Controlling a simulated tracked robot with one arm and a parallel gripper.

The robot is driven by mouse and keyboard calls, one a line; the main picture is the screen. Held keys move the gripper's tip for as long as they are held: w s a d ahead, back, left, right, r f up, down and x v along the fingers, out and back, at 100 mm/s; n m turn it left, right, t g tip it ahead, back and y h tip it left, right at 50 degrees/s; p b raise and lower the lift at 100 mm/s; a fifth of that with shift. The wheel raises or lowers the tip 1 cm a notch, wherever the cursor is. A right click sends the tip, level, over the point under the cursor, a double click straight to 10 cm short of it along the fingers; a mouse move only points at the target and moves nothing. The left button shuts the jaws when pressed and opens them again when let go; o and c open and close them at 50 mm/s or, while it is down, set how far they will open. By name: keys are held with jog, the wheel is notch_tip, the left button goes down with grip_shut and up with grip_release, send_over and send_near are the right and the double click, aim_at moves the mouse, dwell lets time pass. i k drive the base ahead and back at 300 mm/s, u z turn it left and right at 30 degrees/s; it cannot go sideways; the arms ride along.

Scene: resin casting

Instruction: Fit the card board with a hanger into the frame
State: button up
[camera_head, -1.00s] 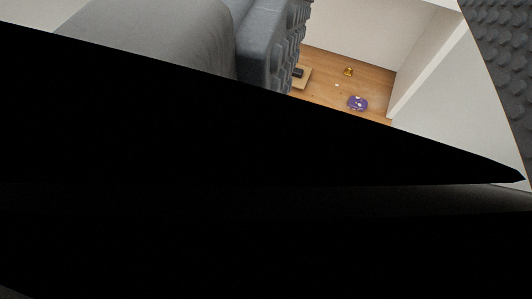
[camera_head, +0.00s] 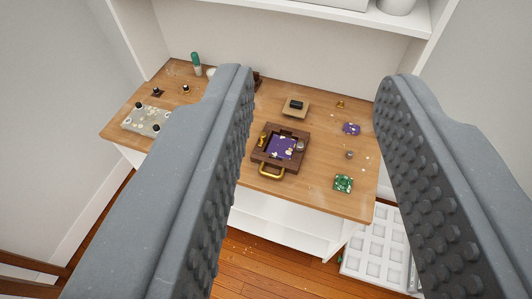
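A small tan board (camera_head: 296,113) with a black block-like part on top lies on the wooden table, towards the back middle. It looks like the card board with its hanger. The dark brown square frame (camera_head: 257,157) lies flat in front of it and slightly left, apart from it. A purple speckled piece (camera_head: 281,148) shows inside the frame, and a gold handle (camera_head: 271,175) is on its front side. My gripper (camera_head: 318,80) is open and empty, its two ridged grey fingers wide apart, with the board and frame seen between them, well beyond the fingers.
The table (camera_head: 318,187) also bears a green coaster-like piece (camera_head: 343,183), a purple piece (camera_head: 351,128), and a grey speckled tray (camera_head: 147,120) at the left. A green-handled tool (camera_head: 196,63) stands at the back. A shelf (camera_head: 320,14) overhangs behind; a white gridded rack (camera_head: 379,247) is below right.

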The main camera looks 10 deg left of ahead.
aim_at(258, 155)
jog(key=u, duration=0.05)
jog(key=i, duration=1)
jog(key=z, duration=0.05)
